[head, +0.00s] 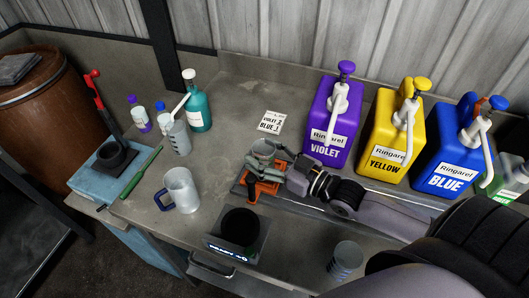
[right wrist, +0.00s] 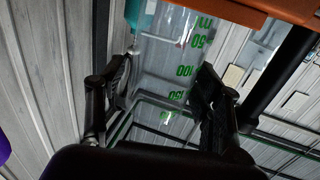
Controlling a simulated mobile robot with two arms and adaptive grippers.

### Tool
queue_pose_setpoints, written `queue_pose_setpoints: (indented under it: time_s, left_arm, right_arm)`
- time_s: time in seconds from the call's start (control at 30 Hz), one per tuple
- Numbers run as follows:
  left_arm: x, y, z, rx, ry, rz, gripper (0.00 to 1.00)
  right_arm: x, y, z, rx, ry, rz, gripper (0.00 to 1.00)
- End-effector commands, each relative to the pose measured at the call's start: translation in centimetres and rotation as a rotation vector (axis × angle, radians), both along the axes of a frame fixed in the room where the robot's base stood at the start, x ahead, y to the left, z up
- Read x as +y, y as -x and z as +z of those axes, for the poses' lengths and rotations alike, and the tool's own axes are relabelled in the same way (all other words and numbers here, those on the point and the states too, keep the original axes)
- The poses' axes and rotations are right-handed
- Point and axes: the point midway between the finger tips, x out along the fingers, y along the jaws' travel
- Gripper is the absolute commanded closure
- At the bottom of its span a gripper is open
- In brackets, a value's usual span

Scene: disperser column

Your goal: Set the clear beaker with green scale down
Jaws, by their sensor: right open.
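The clear beaker with green scale (right wrist: 165,60) is between the fingers of my right gripper (right wrist: 163,80) in the right wrist view. That view is upside down, with the low marks of the scale close to an orange surface (right wrist: 260,8). In the head view the beaker (head: 264,147) is upright over the orange stand (head: 264,188), and its base is largely hidden by my right gripper (head: 268,166). The right fingers are open on either side of the beaker. Whether its base touches the stand is hard to tell. My left gripper is not in view.
Violet (head: 333,115), yellow (head: 393,135) and blue (head: 450,145) pump containers stand to the right. A black round plate with a display (head: 240,228) is in front. A blue-handled jug (head: 182,190) and teal bottle (head: 197,108) stand left. A note (head: 270,122) lies behind.

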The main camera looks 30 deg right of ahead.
Motion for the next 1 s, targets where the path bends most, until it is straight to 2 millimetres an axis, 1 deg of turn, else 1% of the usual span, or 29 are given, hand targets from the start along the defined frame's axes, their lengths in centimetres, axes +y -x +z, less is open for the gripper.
queue_pose_setpoints:
  time_s: [0.13, 0.27, 0.7, 0.9, 1.0]
  left_arm:
    - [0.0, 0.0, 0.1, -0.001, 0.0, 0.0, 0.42]
    - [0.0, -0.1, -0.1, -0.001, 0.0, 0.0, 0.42]
    - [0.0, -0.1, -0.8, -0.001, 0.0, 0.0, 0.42]
    - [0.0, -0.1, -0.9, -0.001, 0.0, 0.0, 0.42]
    - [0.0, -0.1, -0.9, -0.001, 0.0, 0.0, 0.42]
  right_arm:
    - [-0.1, 0.1, 0.3, 0.001, 0.0, 0.0, 0.39]
    - [-0.6, 1.2, 0.0, 0.005, 0.001, -0.001, 0.39]
    - [-3.5, 7.0, 0.0, 0.006, 0.002, -0.001, 0.39]
    - [-4.6, 9.2, 0.2, 0.004, 0.001, -0.001, 0.39]
    - [-5.0, 9.9, 0.2, 0.004, 0.0, -0.001, 0.39]
